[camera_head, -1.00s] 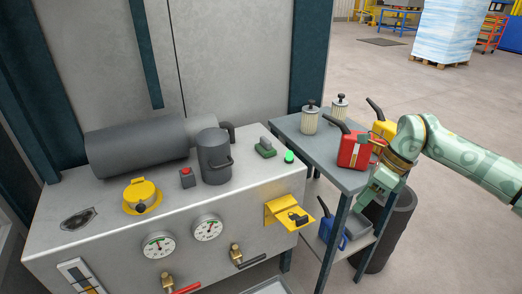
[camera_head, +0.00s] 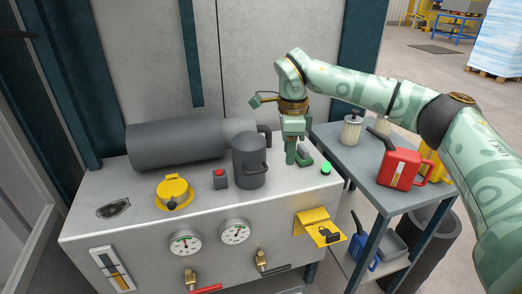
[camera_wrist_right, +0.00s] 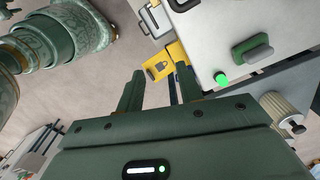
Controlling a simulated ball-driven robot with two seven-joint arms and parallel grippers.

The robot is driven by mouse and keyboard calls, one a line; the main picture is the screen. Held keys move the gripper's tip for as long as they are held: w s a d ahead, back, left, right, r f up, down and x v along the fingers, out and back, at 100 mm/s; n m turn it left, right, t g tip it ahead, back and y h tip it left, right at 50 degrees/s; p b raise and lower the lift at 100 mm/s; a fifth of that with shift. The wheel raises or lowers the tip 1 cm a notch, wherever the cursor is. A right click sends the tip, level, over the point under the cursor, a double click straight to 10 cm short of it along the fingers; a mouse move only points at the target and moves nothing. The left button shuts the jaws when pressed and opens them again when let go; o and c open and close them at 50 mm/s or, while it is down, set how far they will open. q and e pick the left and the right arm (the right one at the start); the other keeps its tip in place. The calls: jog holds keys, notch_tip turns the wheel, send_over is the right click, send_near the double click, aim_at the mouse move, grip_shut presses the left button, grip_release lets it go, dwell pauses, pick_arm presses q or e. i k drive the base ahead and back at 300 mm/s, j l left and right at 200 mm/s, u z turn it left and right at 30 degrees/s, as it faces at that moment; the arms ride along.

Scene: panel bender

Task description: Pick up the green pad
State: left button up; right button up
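The green pad (camera_head: 306,161) with a grey grip lies on the grey metal bench top (camera_head: 290,190), near its right rear, partly hidden behind my right gripper. It also shows whole in the right wrist view (camera_wrist_right: 252,52), at upper right. My right gripper (camera_head: 296,157) points down over the bench beside the pad. In the right wrist view its two fingers (camera_wrist_right: 158,82) are apart with nothing between them, and the pad is outside them, to the right. My left gripper is in neither view.
A green lit button (camera_head: 326,169) is right of the pad. A dark grey jug (camera_head: 249,160), a red-button box (camera_head: 220,180) and a yellow round device (camera_head: 174,191) stand left. A cart (camera_head: 365,160) to the right carries filters and a red can (camera_head: 400,168).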

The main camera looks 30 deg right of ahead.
aim_at(302, 158)
jog(key=l+u, duration=0.35)
jog(key=l, duration=0.15)
jog(key=l+u, duration=0.3)
jog(key=l, duration=0.7)
jog(key=k+l, duration=0.15)
jog(key=l, duration=0.3)
